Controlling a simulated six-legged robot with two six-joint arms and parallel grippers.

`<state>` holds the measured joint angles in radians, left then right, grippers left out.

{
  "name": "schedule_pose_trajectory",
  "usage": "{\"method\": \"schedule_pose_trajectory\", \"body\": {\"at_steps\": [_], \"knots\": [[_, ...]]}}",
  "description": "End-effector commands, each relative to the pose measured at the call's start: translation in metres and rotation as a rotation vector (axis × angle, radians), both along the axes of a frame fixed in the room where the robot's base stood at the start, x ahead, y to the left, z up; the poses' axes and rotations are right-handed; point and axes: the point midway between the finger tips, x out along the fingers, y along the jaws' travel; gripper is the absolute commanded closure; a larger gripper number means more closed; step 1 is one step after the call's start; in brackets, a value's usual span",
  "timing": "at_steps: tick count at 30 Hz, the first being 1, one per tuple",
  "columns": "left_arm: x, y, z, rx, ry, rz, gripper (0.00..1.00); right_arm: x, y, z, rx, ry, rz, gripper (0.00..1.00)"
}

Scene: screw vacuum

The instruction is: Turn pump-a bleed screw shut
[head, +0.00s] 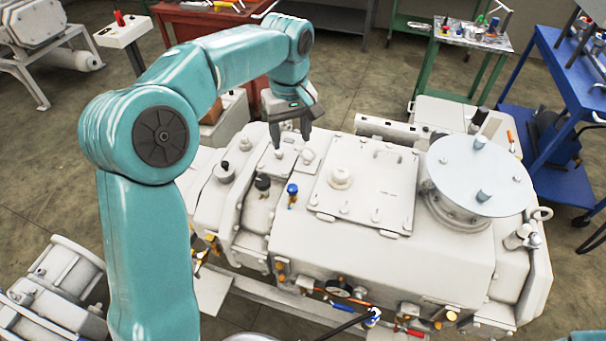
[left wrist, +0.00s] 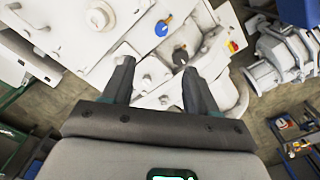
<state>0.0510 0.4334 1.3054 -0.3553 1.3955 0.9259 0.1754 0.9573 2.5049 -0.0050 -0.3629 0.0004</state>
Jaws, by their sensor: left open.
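A large white pump (head: 380,260) fills the middle of the head view. My left gripper (head: 291,146) is open and points down above the pump's upper left part. A small white round fitting (head: 308,155) is close by its fingertips. In the left wrist view, two open fingers (left wrist: 156,66) frame white fittings (left wrist: 147,80); contact cannot be told. A black knob (head: 262,183) and a blue knob (head: 292,189) stand nearer me on the pump. The wrist view shows the blue knob (left wrist: 163,27) and black knob (left wrist: 180,56) too. I cannot tell which part is the bleed screw.
A round metal cover (head: 480,175) and a bolted plate (head: 365,185) lie right of my left gripper. A green tool table (head: 455,38) and a blue cart (head: 575,75) stand behind at right. A red bench (head: 205,18) stands behind at left.

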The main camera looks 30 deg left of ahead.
Motion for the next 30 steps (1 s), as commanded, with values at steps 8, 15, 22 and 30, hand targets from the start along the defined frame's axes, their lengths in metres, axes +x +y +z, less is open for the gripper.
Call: {"method": "schedule_pose_trajectory", "body": {"at_steps": [8, 15, 22, 30], "knots": [[-0.010, 0.003, -0.043, 0.001, 0.006, 0.009, 0.42, 0.000, 0.000, 0.000, 0.000, 0.000, -0.001, 1.00], [-0.011, 0.003, -0.101, -0.001, 0.007, 0.008, 0.42, 0.000, 0.000, 0.005, 0.000, 0.000, 0.000, 1.00], [-0.008, 0.002, -0.144, -0.001, 0.004, 0.006, 0.42, 0.000, 0.000, 0.010, 0.000, 0.000, -0.001, 1.00], [-0.005, 0.002, -0.162, -0.001, 0.001, 0.005, 0.42, 0.000, 0.000, 0.012, 0.000, 0.000, -0.001, 1.00]]}}
